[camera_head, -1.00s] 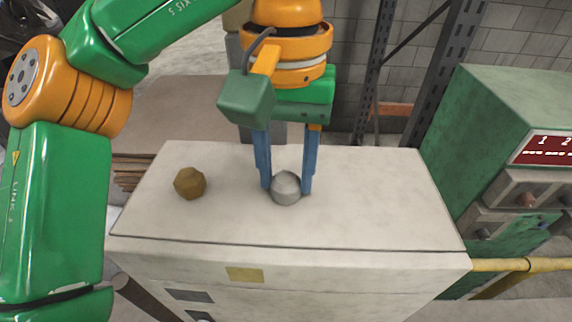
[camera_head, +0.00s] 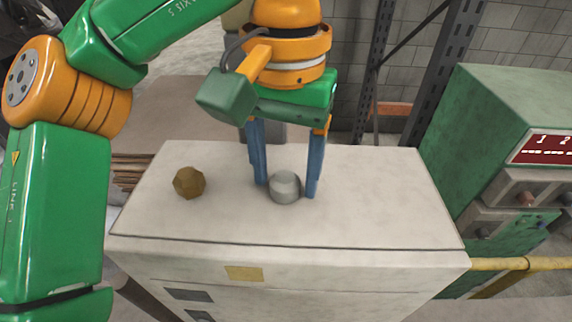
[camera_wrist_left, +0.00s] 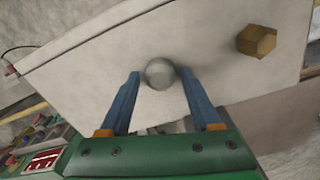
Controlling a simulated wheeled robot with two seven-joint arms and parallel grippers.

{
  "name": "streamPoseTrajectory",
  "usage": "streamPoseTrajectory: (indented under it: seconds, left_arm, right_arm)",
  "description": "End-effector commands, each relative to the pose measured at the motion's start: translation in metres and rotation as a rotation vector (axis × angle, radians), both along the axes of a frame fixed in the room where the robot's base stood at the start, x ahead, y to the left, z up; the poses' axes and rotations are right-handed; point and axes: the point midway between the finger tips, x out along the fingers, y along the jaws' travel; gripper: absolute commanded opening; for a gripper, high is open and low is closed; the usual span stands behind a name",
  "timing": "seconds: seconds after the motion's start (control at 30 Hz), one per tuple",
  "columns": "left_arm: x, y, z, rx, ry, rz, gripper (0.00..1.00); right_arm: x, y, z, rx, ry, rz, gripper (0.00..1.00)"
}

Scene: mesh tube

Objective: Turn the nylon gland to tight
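The nylon gland (camera_head: 285,188) is taken to be the pale grey, rounded cap on top of the light cabinet. It also shows in the left wrist view (camera_wrist_left: 160,73). My left gripper (camera_head: 287,191) points down over it with one blue finger on each side. The fingers are open, with a visible gap to the gland on both sides; in the left wrist view the gripper (camera_wrist_left: 160,75) frames the gland between its tips. The gland's tightness cannot be read. My right gripper is not in view.
A brass-coloured faceted gland (camera_head: 189,183) stands left of the grey one on the same cabinet top (camera_head: 370,215). A green machine (camera_head: 500,120) with a red display stands at the right, with a yellow rail (camera_head: 510,264) below. The cabinet top is otherwise clear.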

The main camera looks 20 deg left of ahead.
Motion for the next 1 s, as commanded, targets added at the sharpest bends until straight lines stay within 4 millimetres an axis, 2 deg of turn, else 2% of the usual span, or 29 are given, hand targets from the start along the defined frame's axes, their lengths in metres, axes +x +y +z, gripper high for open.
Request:
streamPoseTrajectory:
  seconds: [0.37, 0.47, 0.67, 1.0]
  left_arm:
    - [0.0, 0.0, 0.003, 0.0, -0.004, 0.003, 0.76]
    - [0.0, 0.0, 0.014, 0.002, -0.005, 0.004, 0.76]
    - [0.0, 0.0, 0.052, -0.001, -0.016, 0.01, 0.76]
    - [-0.001, 0.0, 0.071, 0.0, -0.005, 0.001, 0.76]
  right_arm:
    - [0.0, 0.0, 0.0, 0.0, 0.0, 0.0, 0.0]
    - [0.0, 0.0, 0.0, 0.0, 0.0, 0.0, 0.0]
    - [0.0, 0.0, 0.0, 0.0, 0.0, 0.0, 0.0]
    - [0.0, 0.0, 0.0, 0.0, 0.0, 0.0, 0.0]
